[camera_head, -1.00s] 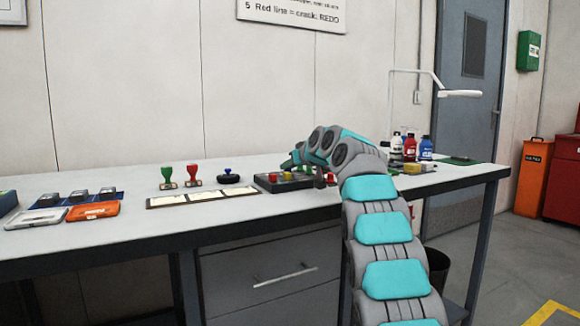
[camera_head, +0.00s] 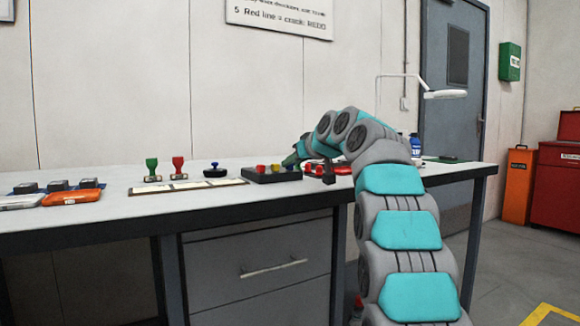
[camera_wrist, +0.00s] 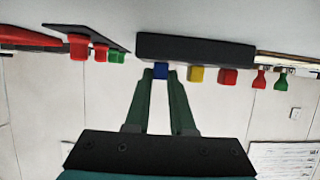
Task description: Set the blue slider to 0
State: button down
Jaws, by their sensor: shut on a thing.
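The slider box (camera_head: 272,177) is a dark block on the workbench, with red, yellow and blue knobs. The blue slider (camera_wrist: 161,71) shows in the wrist view between my gripper's fingertips (camera_wrist: 161,75). My gripper is shut on it, with a green finger at each side. The yellow slider (camera_wrist: 196,74) and red slider (camera_wrist: 228,76) stand beside it to the right. In the head view, my gripper (camera_head: 291,161) is at the box's right part and the blue slider is hidden. I see no scale or numbers on the box.
A second panel (camera_wrist: 87,36) with red and green knobs lies next to the box. A lamp (camera_head: 445,94) stands behind my arm.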

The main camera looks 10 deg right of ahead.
jog(key=c, duration=0.8)
grip_release()
jog(key=shift+s, duration=0.15)
jog(key=shift+o, duration=0.2)
jog(key=shift+v, duration=3.95)
